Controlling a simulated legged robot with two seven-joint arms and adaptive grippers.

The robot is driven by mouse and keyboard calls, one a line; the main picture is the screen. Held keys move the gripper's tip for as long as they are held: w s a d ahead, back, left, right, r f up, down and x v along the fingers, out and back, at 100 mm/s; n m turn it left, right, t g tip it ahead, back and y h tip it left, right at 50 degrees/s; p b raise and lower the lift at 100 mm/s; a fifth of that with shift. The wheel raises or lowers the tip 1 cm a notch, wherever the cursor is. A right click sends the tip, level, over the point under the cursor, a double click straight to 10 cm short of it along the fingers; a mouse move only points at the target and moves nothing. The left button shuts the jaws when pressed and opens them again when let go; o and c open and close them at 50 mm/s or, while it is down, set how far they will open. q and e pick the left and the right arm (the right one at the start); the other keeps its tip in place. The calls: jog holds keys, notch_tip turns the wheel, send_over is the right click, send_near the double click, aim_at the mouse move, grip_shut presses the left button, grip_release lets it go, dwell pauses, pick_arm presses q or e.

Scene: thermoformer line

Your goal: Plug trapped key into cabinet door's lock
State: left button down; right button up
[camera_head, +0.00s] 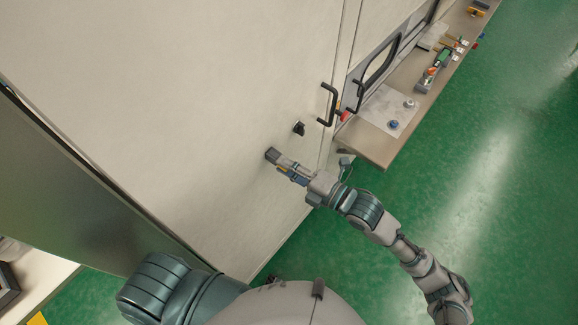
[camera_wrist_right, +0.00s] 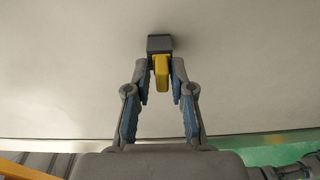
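The cabinet door (camera_head: 215,100) is a large cream panel filling the left and middle of the head view. A dark grey block, seemingly the lock (camera_head: 272,155), is at the door face and also shows in the wrist view (camera_wrist_right: 159,44). The yellow key (camera_wrist_right: 161,73) runs from this block toward my right gripper (camera_wrist_right: 162,70). The fingertips close on the key from both sides. In the head view my right gripper (camera_head: 284,163) is close to the door. How deep the key sits in the block is hidden. My left gripper is out of view.
A black handle (camera_head: 328,104) and a small black latch-like part (camera_head: 299,128) stick out of the cabinet above my right gripper. A bench (camera_head: 372,143) with small parts and tools stands at the upper right. Green floor (camera_head: 490,190) is open at the right.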

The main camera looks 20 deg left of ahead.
jog(key=shift+o, duration=0.6)
jog(key=v, duration=1.2)
jog(key=shift+w+f, duration=0.1)
